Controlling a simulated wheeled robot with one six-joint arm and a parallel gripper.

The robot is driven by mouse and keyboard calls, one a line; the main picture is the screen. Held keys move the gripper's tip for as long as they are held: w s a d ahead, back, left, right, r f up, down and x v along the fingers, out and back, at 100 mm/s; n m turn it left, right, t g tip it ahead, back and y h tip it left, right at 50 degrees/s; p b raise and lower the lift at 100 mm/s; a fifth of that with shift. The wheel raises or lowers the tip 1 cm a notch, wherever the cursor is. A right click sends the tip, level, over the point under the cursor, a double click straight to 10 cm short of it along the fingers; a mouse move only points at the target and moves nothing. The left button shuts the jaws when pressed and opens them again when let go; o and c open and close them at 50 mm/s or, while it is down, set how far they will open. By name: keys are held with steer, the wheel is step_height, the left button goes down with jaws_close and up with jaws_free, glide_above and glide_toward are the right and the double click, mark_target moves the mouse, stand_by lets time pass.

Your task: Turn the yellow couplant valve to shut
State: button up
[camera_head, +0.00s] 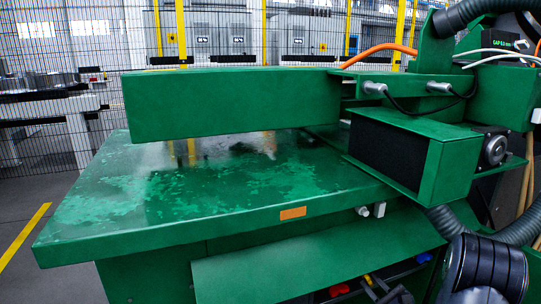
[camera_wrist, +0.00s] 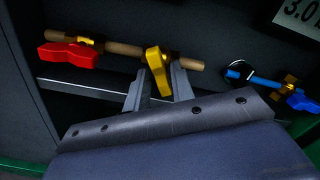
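The yellow couplant valve handle (camera_wrist: 158,72) sits on a brownish pipe in the wrist view, its lever pointing down across the pipe and slightly tilted. My gripper (camera_wrist: 160,82) has one finger on each side of this lever. A narrow dark gap shows between the left finger and the lever; the right finger is very close to it, and I cannot tell if it touches. In the head view the yellow handle (camera_head: 368,280) shows small under the green table; my gripper's fingers are not clear there.
A red handle (camera_wrist: 68,55) lies left on the same pipe. A blue handle (camera_wrist: 302,102) is on a blue pipe at right. A green shelf panel (camera_head: 320,262) and table top (camera_head: 190,190) overhang the valves. A ribbed hose (camera_head: 445,222) hangs nearby.

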jaws_close()
steer(key=shift+r+m+p, duration=0.1)
steer(key=shift+m+p, duration=0.65)
steer(key=shift+m, duration=0.35)
steer(key=shift+m+p, duration=0.35)
steer(key=shift+m, duration=0.85)
steer(key=shift+m+p, duration=0.3)
steer(key=shift+m, duration=0.4)
steer(key=shift+o, duration=2.1)
jaws_free()
steer(key=shift+s, duration=0.1)
